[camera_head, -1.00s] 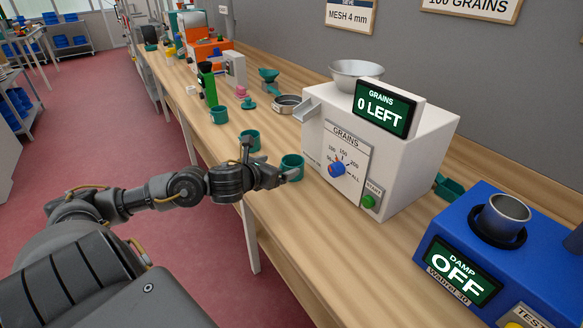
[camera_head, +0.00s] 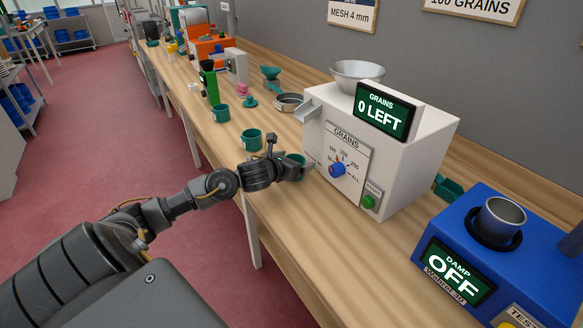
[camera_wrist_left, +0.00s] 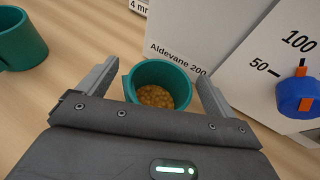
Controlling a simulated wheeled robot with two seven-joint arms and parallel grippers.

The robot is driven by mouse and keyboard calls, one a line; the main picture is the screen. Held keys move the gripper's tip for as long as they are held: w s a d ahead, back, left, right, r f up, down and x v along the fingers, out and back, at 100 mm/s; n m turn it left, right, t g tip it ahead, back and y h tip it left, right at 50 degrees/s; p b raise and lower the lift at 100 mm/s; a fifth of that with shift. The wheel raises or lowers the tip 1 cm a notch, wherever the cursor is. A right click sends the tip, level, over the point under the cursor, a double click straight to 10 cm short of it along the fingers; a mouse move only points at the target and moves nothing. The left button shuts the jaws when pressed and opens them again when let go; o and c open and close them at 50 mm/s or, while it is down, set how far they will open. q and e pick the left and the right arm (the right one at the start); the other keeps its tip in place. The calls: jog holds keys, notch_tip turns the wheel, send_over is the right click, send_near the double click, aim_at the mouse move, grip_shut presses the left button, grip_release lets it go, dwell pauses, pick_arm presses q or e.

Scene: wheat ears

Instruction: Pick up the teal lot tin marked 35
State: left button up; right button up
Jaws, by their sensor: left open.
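A teal tin (camera_head: 296,157) stands on the bench, against or close to the front of the white grain counter, partly hidden by my left gripper (camera_head: 291,171). In the left wrist view the same tin (camera_wrist_left: 181,80) holds golden grains. My left gripper (camera_wrist_left: 157,78) is open, with one finger on each side of this tin. A second teal tin (camera_head: 251,141) stands just left of it and shows in the left wrist view (camera_wrist_left: 22,42). A third teal tin (camera_head: 221,113) is farther back. No number is readable on any tin. My right gripper is out of view.
The white grain counter (camera_head: 405,150), reading 0 LEFT, stands close to the right of the gripper. A blue damp tester (camera_head: 400,262) is at the front right. A metal pan (camera_head: 289,103) and a green device (camera_head: 210,85) stand farther back. Bare bench lies in front.

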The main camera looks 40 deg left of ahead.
pick_arm(q)
jog(key=c, duration=1)
